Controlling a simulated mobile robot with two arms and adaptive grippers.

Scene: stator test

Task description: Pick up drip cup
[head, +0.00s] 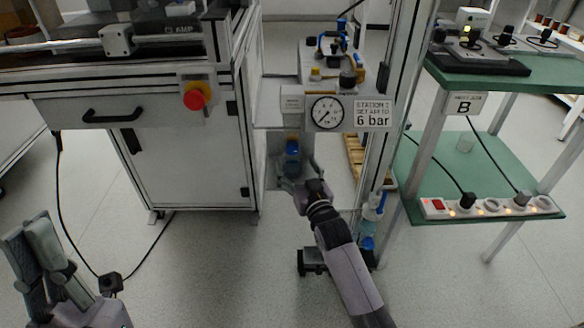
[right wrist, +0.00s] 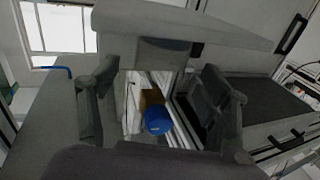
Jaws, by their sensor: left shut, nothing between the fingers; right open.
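My left gripper (head: 38,245) is shut and empty at the lower left.
A pressure gauge (head: 327,113) and a "6 bar" sign (head: 371,114) are above my right gripper. The white cabinet (head: 185,160) stands left. The metal post (head: 388,110) stands between gripper and green shelf (head: 430,190). A power strip (head: 490,207) lies on the shelf's front.

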